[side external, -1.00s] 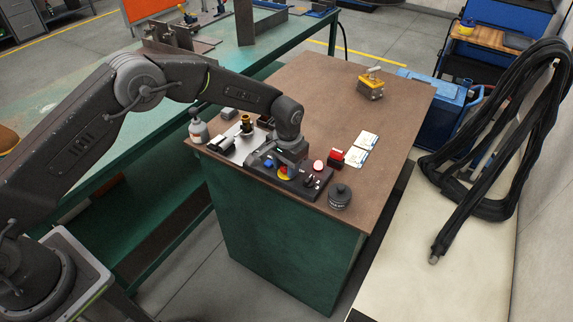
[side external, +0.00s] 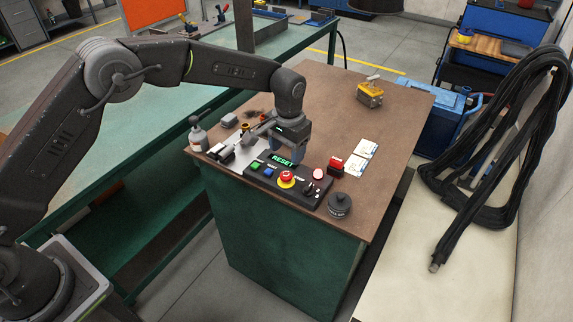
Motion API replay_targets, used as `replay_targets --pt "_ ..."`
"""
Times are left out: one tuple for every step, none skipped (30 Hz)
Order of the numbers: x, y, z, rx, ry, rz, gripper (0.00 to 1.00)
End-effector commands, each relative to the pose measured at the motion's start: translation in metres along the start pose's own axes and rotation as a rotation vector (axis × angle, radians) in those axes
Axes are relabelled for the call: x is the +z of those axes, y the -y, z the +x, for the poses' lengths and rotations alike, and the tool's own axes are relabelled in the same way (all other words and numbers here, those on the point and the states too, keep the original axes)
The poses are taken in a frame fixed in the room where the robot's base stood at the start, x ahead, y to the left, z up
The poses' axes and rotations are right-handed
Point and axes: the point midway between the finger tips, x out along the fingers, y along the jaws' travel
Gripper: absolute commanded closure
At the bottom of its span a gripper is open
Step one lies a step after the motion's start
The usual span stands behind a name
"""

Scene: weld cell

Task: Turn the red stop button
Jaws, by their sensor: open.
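The red stop button (side external: 287,177) sits on a yellow base on the black control panel (side external: 308,201), near the front edge of the brown table. A small display on the panel reads RESET (side external: 282,160) in green. My gripper (side external: 288,150) is open and empty, pointing down above the back of the panel, behind the display. It is apart from the stop button, which shows fully.
Green (side external: 256,166) and blue (side external: 269,172) buttons, a pale red lamp (side external: 319,174) and a black switch (side external: 309,187) share the panel. A dark round pot (side external: 340,205) stands right of it. A red block (side external: 336,164), white cards (side external: 362,157) and a bottle (side external: 198,134) stand nearby. The table's middle is clear.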

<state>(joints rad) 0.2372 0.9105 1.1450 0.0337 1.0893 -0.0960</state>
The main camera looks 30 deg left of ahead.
Motion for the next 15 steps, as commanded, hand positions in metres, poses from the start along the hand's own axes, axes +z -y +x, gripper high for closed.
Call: replay_targets --pt "-0.001 0.0 -0.012 0.001 -0.005 0.0 0.39" --pt "-0.001 0.0 -0.018 0.0 -0.004 0.001 0.39" --pt "-0.001 0.0 -0.024 0.0 -0.004 0.001 0.39" --pt "0.0 0.0 -0.028 0.0 -0.002 0.001 0.39" --pt "-0.001 0.0 -0.032 0.0 -0.002 0.001 0.39" --pt "-0.001 0.0 -0.037 0.0 -0.003 0.001 0.39" --pt "0.0 0.0 -0.04 0.0 -0.002 0.001 0.39" --pt "0.0 0.0 -0.043 0.0 -0.001 0.001 0.39" --pt "0.0 0.0 -0.045 0.0 -0.001 0.001 0.39" --pt "0.0 0.0 -0.046 0.0 -0.001 0.001 0.39" --pt "0.0 0.0 -0.048 0.0 -0.001 0.001 0.39" --pt "0.0 0.0 -0.049 0.0 0.0 0.001 0.39" --pt "0.0 0.0 -0.049 0.0 0.0 0.001 0.39" --pt "0.0 0.0 -0.049 0.0 0.001 0.001 0.39" --pt "0.0 0.0 -0.049 0.0 0.001 0.001 0.39"
